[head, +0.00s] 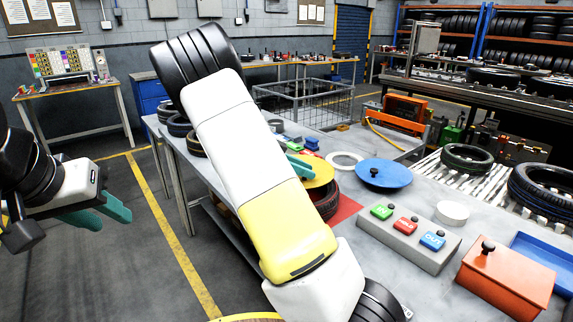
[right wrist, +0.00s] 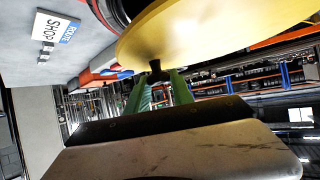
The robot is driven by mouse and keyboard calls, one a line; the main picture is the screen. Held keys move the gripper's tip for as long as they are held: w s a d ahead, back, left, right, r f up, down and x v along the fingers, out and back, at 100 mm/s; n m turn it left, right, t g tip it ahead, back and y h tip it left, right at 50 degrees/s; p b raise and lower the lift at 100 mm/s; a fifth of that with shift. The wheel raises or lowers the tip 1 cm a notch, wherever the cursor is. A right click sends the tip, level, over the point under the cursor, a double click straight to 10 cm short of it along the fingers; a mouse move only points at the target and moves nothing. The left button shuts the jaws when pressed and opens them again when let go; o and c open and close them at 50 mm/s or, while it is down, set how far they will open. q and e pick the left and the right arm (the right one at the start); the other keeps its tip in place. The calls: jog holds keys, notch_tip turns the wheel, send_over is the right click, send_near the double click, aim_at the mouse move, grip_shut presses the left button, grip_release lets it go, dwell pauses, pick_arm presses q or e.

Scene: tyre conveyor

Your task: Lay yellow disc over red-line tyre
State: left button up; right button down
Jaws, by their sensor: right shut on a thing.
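The yellow disc (head: 319,174) sits over the red-line tyre (head: 325,202) in the head view. I cannot tell whether they touch. The tyre lies on a red patch (head: 346,208) of the table, partly hidden by the disc and my right arm. My right gripper (right wrist: 160,88) is shut on the disc's dark knob (right wrist: 156,72); the disc (right wrist: 205,28) fills the upper part of the right wrist view, with part of the tyre (right wrist: 108,12) beside it. My left gripper (head: 103,214) is open and empty, away left over the floor.
A blue disc (head: 384,174) with a knob and a white ring (head: 345,160) lie right of the tyre. A button box (head: 408,238) and an orange box (head: 507,280) stand nearer. Tyres rest on the roller conveyor (head: 500,190) at right. A wire basket (head: 300,100) stands behind.

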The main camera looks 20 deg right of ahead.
jog(key=shift+f, duration=2.8)
jog(key=c, duration=1)
grip_release()
jog(key=shift+r, duration=0.1)
jog(key=shift+c, duration=0.2)
jog(key=shift+r, duration=3.55)
